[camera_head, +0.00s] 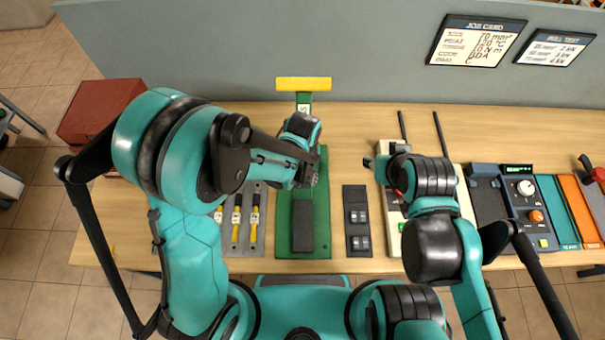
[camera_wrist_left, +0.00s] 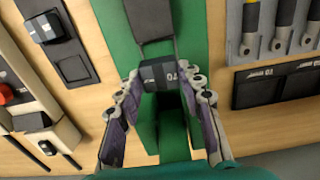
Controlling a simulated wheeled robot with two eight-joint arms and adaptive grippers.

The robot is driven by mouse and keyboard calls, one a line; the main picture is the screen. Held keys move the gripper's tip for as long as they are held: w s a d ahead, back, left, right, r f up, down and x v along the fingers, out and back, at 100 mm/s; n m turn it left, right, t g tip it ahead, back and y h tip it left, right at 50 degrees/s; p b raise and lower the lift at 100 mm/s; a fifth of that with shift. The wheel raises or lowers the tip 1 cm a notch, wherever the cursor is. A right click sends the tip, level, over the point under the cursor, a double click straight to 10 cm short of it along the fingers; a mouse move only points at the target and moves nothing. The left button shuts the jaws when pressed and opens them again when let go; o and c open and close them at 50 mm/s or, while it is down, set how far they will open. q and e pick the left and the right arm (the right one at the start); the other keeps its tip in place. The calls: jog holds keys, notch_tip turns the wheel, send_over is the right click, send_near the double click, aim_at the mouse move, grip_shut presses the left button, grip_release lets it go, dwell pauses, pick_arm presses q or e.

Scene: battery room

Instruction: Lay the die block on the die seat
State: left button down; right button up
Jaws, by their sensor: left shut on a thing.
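My left gripper (camera_head: 313,178) is over the green press (camera_head: 322,215); it also shows in the left wrist view (camera_wrist_left: 163,84). It is shut on a small dark die block (camera_wrist_left: 159,73) with pale marking on its side, held between both fingers. The block is above the green bed, close to the end of a long dark slab (camera_head: 302,226). I cannot tell whether it touches anything below. The die seat is not clearly visible; fingers and block cover that area. My right gripper (camera_head: 374,165) is over the pale panel at right, its jaws too small to read.
A dark two-place holder (camera_head: 347,232) lies right of the press; the left wrist view shows one block in it and one empty recess (camera_wrist_left: 75,68). Yellow-handled tools (camera_head: 236,215) lie left. A red box (camera_head: 95,110) and a control unit (camera_head: 530,210) stand farther out.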

pick_arm(q)
jog(key=shift+f+b, duration=0.45)
jog(key=shift+f, duration=0.3)
jog(key=shift+f+b, duration=1.35)
jog(key=shift+f, duration=0.6)
jog(key=shift+b, duration=0.35)
jog(key=shift+f+b, duration=0.5)
jog(key=shift+b, duration=0.05)
jog(key=c, duration=0.9)
grip_release()
jog(key=shift+r, duration=0.1)
